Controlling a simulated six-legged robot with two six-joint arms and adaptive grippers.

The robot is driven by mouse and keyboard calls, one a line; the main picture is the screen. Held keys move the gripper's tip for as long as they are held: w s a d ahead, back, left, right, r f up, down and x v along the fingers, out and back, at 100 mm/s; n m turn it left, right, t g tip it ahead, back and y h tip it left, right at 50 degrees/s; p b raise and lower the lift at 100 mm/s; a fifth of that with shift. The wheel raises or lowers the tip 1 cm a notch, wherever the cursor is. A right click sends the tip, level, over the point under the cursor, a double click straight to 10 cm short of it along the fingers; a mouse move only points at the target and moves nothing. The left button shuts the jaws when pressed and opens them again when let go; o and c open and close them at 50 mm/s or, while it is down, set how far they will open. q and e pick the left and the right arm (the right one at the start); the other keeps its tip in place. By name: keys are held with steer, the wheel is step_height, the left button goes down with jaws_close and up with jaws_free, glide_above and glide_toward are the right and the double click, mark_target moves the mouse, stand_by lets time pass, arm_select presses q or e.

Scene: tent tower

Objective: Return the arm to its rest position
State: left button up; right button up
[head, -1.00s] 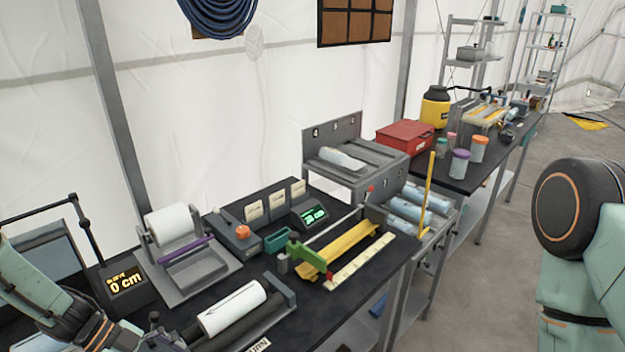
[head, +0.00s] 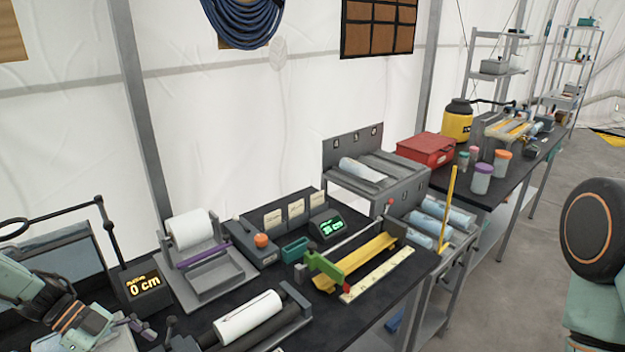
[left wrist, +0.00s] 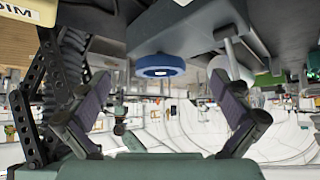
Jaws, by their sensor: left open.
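My left arm comes in at the lower left of the head view. Its gripper (head: 150,330) is low over the near left part of the dark bench, close to the roller holder. In the left wrist view the two fingers (left wrist: 162,108) stand wide apart with nothing between them. That view looks upside down, with a blue ring (left wrist: 160,66) beyond the fingers. My right arm shows only as a rounded joint at the right edge of the head view. Its gripper is out of the picture.
A white roll on a dark holder (head: 292,322) lies near my left gripper. A paper roll stand (head: 212,283), a lamp-like arm (head: 60,212) and a "0 cm" display (head: 143,287) are close by. A yellow trough with a green end (head: 362,262) lies right. Open floor shows at far right.

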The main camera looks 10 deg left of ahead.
arm_select(q)
steer(key=a, duration=0.5)
steer(key=shift+s+a, duration=0.25)
steer(key=d, duration=1.1)
steer(key=shift+w+d, duration=0.15)
steer(key=shift+w, duration=0.25)
steer(key=x, duration=0.5)
steer(key=n+t, duration=0.3)
steer(key=n, duration=0.1)
steer(key=shift+y, duration=0.4)
steer(key=shift+w+n+t+y, duration=0.15)
steer(key=shift+n+t+y, duration=0.25)
steer(key=shift+n+t, duration=0.45)
steer(key=shift+n, duration=0.35)
steer(key=shift+n+t+y, duration=0.3)
steer(key=shift+n+t, duration=0.05)
steer(key=shift+n, duration=0.15)
steer(key=shift+n+t+y, duration=0.3)
steer(key=shift+n, duration=0.3)
